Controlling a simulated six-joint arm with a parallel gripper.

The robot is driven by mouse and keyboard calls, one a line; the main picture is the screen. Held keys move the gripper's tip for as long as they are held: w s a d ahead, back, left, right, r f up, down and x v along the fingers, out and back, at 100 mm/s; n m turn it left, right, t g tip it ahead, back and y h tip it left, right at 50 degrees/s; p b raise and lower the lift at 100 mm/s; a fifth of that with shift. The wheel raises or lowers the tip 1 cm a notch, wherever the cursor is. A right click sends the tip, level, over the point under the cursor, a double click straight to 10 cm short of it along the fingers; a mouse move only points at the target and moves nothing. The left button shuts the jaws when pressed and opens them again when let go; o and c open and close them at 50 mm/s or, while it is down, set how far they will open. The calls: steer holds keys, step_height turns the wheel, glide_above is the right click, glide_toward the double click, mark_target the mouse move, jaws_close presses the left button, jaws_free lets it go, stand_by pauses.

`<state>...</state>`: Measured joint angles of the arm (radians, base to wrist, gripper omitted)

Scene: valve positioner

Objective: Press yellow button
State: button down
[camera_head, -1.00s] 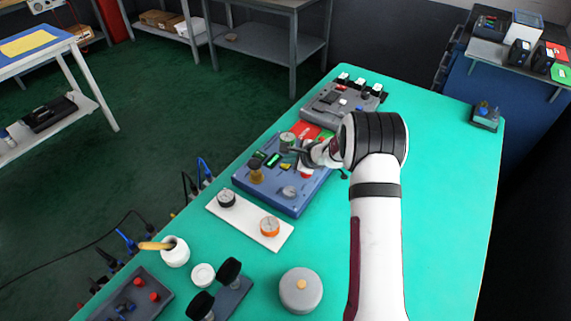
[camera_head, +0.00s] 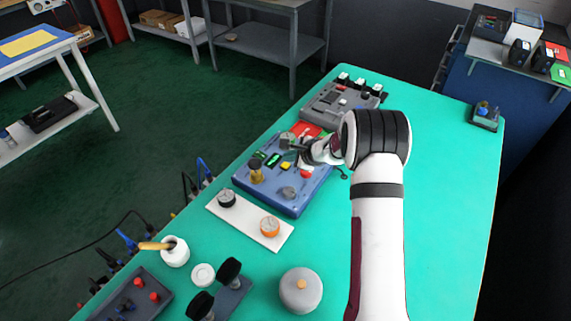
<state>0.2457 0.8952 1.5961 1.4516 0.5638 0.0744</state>
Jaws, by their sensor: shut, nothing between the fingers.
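The yellow button (camera_head: 286,166) is a small yellow square on the top of the blue valve positioner box (camera_head: 300,199), near its middle. A red button (camera_head: 306,174) sits to its right and a green display (camera_head: 272,160) to its left. My gripper (camera_head: 288,143) is shut and empty. It is above the far part of the box, just beyond the yellow button in the picture; I cannot tell its height or whether it touches anything. My wrist hides the far right part of the box.
A brass knob (camera_head: 256,170) and a grey dial (camera_head: 289,193) stand up from the box. A grey device (camera_head: 337,106) is behind it. The green table (camera_head: 445,190) is clear on the right.

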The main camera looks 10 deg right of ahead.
mark_target(288, 169)
steer(key=shift+r, duration=2.55)
steer(key=s+a+r+n+g+y, duration=0.1)
steer(key=s+a+r+n, duration=0.25)
steer(key=s, duration=0.35)
steer(key=s+a+r+n+g, duration=0.2)
steer(key=s+a+r+n, duration=0.15)
steer(key=s+r, duration=0.2)
steer(key=s+a+r+n+g+y, duration=0.1)
steer(key=s+a+r+n, duration=0.2)
steer(key=s, duration=0.4)
steer(key=s+d+n+g+h, duration=0.1)
steer(key=s+n+g+h, duration=0.1)
steer(key=s, duration=1)
steer(key=s+d+f+n+g+h, duration=0.1)
steer(key=s+n, duration=0.3)
steer(key=s, duration=0.9)
steer(key=shift+s+d+f+g+h, duration=0.3)
steer(key=shift+d+g+h, duration=0.2)
steer(key=shift+g+h, duration=0.2)
steer(key=shift+w, duration=0.15)
